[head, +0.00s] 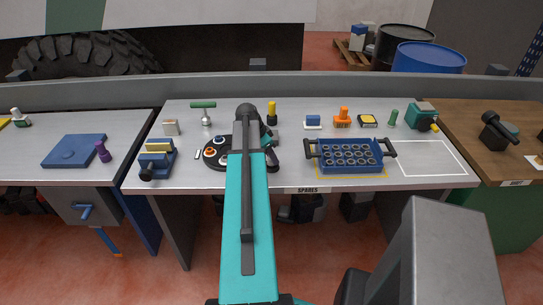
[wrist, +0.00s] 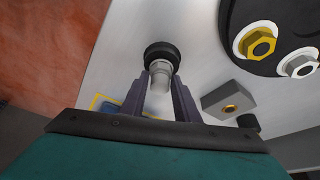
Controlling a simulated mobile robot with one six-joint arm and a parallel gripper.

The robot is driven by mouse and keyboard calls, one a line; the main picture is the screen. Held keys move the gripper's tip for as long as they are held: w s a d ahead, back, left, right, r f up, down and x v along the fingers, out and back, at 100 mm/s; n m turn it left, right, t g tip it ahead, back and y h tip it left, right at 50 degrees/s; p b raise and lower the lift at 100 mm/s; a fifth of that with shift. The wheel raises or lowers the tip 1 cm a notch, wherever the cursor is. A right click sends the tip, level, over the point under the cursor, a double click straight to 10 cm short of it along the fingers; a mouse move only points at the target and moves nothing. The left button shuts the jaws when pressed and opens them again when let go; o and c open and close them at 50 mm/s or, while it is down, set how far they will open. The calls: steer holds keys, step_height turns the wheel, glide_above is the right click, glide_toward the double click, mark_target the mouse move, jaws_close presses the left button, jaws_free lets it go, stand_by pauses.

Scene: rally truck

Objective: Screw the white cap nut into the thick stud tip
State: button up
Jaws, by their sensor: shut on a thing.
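My gripper (wrist: 161,82) points down at the bench and is shut on a pale white-grey piece (wrist: 158,98), which looks like the white cap nut. Just beyond it, in line, is a grey stud-like neck with a round black base (wrist: 162,54). I cannot tell where nut and stud meet, or whether any thread is engaged. In the head view my arm hides most of the work spot, right of the black disc (head: 212,165). That disc also shows in the wrist view (wrist: 262,65), with a yellow nut (wrist: 260,43) and a white nut (wrist: 299,66) on white rings.
A grey block with an orange-rimmed hole (wrist: 230,103) sits close to the gripper. A blue crate (head: 350,168) stands to the right, a blue vise-like tool (head: 154,164) to the left. A yellow-handled piece (head: 272,108) stands behind. The white-outlined area (head: 430,158) is bare.

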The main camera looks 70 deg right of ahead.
steer(key=shift+w+d+r, duration=0.1)
steer(key=shift+w+d, duration=0.1)
steer(key=shift+w, duration=0.05)
steer(key=shift+m+b, duration=0.3)
steer(key=shift+m, duration=0.7)
steer(key=shift+g+y, duration=0.3)
steer(key=shift+m+b, duration=0.35)
steer(key=shift+m, duration=0.25)
steer(key=shift+m, duration=0.4)
